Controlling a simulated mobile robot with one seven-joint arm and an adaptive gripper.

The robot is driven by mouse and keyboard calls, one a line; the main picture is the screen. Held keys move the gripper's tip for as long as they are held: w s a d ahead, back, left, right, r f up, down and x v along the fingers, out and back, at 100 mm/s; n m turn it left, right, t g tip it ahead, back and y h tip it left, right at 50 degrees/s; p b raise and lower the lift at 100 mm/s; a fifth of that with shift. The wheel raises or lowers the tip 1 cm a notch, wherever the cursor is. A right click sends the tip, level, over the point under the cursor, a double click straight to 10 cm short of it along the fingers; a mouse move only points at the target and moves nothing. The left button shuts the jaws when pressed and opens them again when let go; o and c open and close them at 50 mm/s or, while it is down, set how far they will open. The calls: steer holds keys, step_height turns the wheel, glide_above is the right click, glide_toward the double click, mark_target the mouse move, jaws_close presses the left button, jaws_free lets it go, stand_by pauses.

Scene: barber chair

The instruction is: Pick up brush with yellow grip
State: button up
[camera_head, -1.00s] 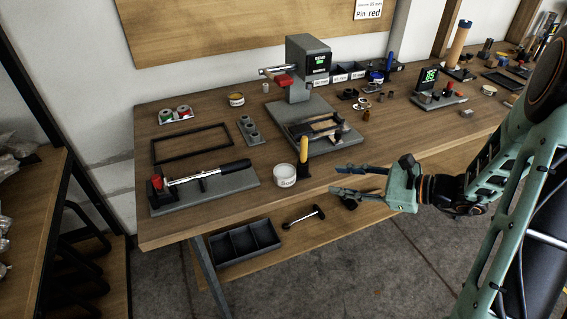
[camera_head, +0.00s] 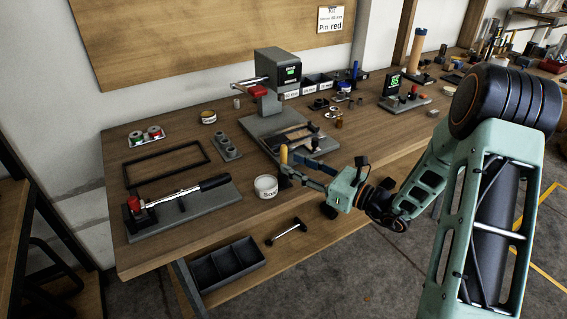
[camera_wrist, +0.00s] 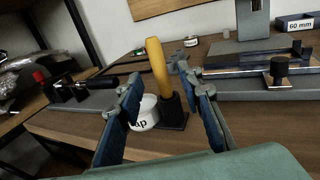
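The brush with the yellow grip (camera_head: 284,155) stands upright near the front edge of the workbench. In the wrist view its yellow grip (camera_wrist: 158,64) rises from a dark holder (camera_wrist: 173,112) and leans slightly left. My gripper (camera_head: 290,161) is open and empty, at the brush from the right. In the wrist view the gripper (camera_wrist: 160,80) has one finger to each side of the grip in the picture, with visible gaps. Whether the grip is fully between the fingertips or just beyond them I cannot tell. In the head view the fingers partly hide the lower brush and holder.
A white labelled tub (camera_head: 265,187) stands just left of the brush. A press (camera_head: 280,85) on a grey base is behind it, and a torque-wrench-like tool on a stand (camera_head: 180,205) is at left. A black bin (camera_head: 228,265) sits on the lower shelf.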

mark_target(286, 163)
steer(key=x, duration=0.4)
steer(key=shift+w+a+f, duration=0.2)
steer(key=shift+f, duration=0.2)
steer(key=shift+c, duration=0.4)
jaws_close()
